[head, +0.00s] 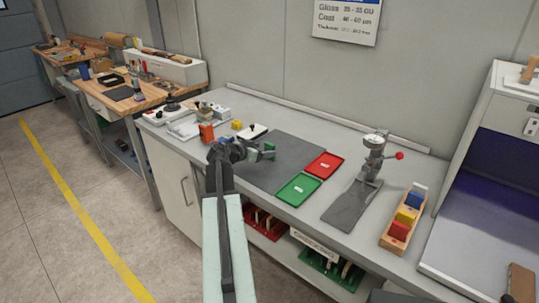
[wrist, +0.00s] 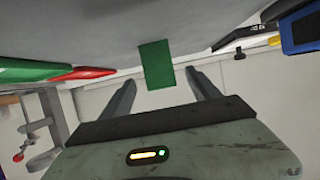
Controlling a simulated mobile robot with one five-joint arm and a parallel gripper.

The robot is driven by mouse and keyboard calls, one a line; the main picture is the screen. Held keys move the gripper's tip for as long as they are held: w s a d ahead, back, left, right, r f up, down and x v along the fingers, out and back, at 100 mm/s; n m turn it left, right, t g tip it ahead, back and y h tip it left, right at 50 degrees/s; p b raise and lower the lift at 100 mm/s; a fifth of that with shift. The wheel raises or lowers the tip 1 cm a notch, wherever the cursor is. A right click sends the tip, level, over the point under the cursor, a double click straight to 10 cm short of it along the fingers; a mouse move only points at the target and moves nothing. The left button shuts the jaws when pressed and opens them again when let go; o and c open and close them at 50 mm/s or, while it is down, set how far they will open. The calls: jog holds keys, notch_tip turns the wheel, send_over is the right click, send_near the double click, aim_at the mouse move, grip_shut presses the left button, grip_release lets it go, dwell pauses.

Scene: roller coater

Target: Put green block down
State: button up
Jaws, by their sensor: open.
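The green block (wrist: 157,63) is in the wrist view, with its upper part in the picture against the grey work surface. It lies ahead of and between the two separated fingers of my gripper (wrist: 162,82), with a visible gap at each side. In the head view my gripper (head: 271,151) is over the left part of the dark grey mat (head: 285,175), and the green block (head: 267,146) shows small and partly hidden at its fingers. I cannot tell from the small view whether the block's base is fully on the mat.
A green tray (head: 298,190) and a red tray (head: 324,165) lie right of my gripper. A press stand (head: 372,160) and a wooden rack (head: 394,238) with coloured blocks are farther right.

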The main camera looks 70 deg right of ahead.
jog(key=x, duration=0.1)
jog(key=b+x, duration=0.1)
jog(key=x, duration=0.1)
jog(key=b+x, duration=0.1)
jog(key=x, duration=0.1)
jog(key=shift+f, duration=0.3)
jog(key=shift+a, duration=0.15)
grip_shut()
